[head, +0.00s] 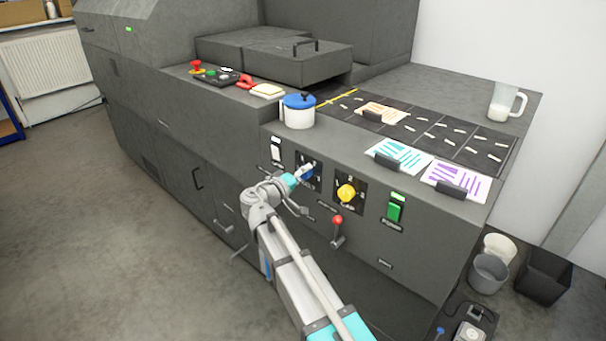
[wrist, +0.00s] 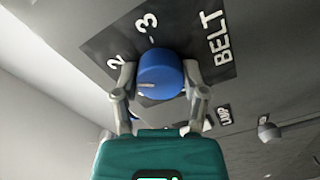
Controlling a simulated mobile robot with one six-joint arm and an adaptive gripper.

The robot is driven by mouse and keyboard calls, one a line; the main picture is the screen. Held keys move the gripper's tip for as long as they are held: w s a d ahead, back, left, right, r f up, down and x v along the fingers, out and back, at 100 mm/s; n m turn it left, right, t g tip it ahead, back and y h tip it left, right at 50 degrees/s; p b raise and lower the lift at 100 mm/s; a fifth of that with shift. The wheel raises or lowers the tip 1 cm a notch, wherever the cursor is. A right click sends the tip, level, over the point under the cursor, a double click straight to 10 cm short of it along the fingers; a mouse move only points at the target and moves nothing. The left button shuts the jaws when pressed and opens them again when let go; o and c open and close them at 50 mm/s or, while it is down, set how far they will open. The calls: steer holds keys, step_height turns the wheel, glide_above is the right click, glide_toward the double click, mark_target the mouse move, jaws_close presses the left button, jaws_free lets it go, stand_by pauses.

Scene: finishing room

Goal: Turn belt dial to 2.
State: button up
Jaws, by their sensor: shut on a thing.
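The belt dial is a round blue knob (wrist: 160,76) on a dark plate (wrist: 95,45) lettered BELT. In the wrist view the white numerals 2 and 3 show beside it, the 2 to the upper left and the 3 above. A short pale mark on the knob's face points left; I cannot tell exactly which numeral it lines up with. My gripper (wrist: 159,84) is shut on the knob, one finger on each side. In the head view my gripper (head: 303,174) reaches the blue dial (head: 308,176) on the machine's front, partly hiding it.
A yellow dial (head: 346,193), a green switch (head: 394,212) and a red-knobbed lever (head: 337,222) sit to the right of the dial. A white switch (head: 276,150) is to its left. A blue-lidded pot (head: 298,112) stands on the ledge above. Floor at left is clear.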

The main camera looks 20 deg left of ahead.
steer(key=o, duration=1.2)
steer(key=shift+c, duration=0.2)
steer(key=v, duration=1.2)
